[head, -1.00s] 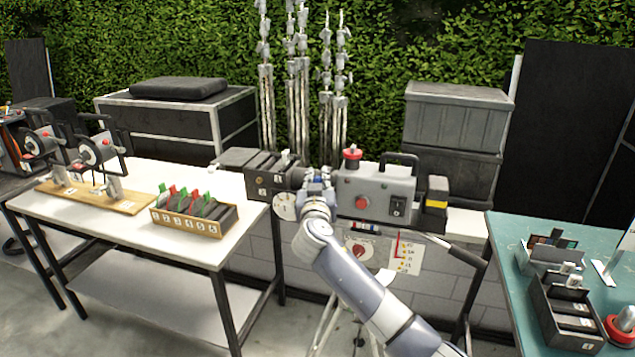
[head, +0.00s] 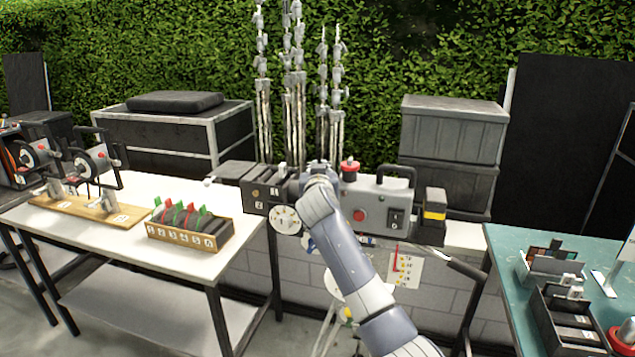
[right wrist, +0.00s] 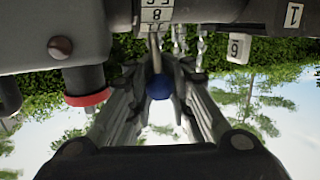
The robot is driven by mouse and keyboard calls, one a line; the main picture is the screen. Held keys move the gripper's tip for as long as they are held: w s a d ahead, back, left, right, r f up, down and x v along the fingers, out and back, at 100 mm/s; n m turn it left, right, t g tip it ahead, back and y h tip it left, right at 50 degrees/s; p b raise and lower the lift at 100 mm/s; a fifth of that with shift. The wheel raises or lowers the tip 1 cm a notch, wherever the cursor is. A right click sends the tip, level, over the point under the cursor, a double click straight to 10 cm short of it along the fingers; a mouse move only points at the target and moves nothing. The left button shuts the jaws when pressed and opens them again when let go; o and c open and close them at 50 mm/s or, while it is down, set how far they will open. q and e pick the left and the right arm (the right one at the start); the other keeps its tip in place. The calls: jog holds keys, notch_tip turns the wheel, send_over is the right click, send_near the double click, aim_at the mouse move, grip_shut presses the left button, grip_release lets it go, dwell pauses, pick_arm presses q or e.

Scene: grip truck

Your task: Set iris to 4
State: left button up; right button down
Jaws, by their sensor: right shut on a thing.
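The grey camera (head: 365,199) has a black front end (head: 262,191) at its left, with a white round dial (head: 285,220) below it. In the right wrist view a pale numbered ring (right wrist: 155,14) shows 8 and part of another marking at the top edge. A short lever hangs below it and ends in a blue ball knob (right wrist: 158,88). My right gripper (right wrist: 160,80) is shut on this knob, its fingers on both sides. In the head view my right arm hides the gripper and the ring. My left gripper is in neither view.
A white table (head: 100,240) at the left bears a numbered wooden rack (head: 190,240) with red and green tabs. A teal table (head: 500,270) at the right bears dark trays (head: 570,325). A red-tipped part (right wrist: 88,98) is beside the fingers.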

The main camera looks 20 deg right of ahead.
jog(key=shift+w+d+r, duration=0.35)
jog(key=shift+r, duration=0.25)
jog(key=c, duration=1.4)
grip_release()
jog(key=shift+s, duration=0.1)
jog(key=shift+f, duration=0.15)
jog(key=shift+f, duration=0.15)
jog(key=shift+s+a, duration=0.25)
jog(key=shift+s, duration=0.3)
jog(key=v, duration=1.1)
jog(key=shift+d, duration=0.2)
